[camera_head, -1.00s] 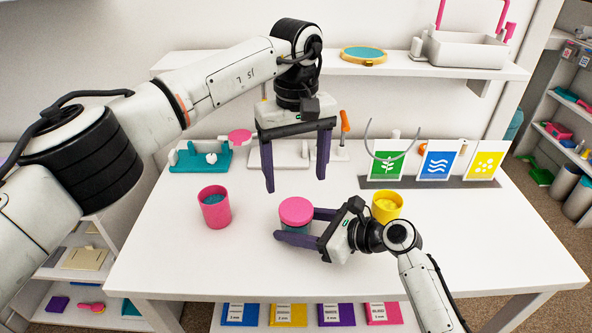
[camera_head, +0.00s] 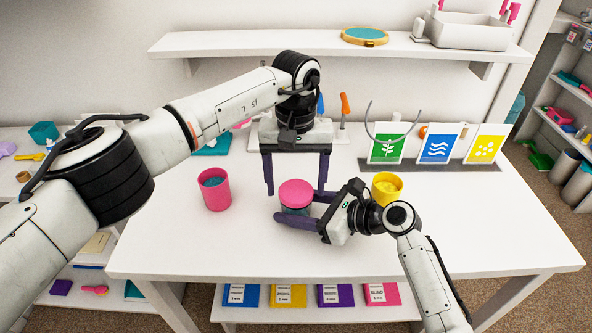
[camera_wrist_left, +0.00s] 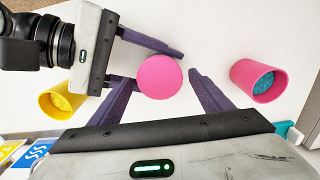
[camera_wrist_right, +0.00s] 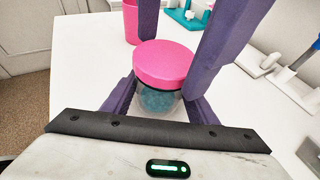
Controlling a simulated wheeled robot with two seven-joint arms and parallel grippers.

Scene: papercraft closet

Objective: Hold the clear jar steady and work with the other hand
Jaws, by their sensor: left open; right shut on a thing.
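The clear jar (camera_wrist_right: 158,99) with teal contents stands on the white table under a pink lid (camera_head: 296,189). My right gripper (camera_head: 297,208) is shut on the jar from the right side, its purple fingers on either side of it. My left gripper (camera_head: 296,190) is open and points down over the jar. In the left wrist view, the pink lid (camera_wrist_left: 160,77) lies between the left fingertips, with a gap on the right. In the right wrist view, the left fingers come down on both sides of the lid, seemingly not touching it.
A pink cup with blue contents (camera_head: 215,190) stands left of the jar. A yellow cup (camera_head: 387,188) stands to the right, close to my right wrist. Picture cards (camera_head: 438,144) stand at the back right. The table front is clear.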

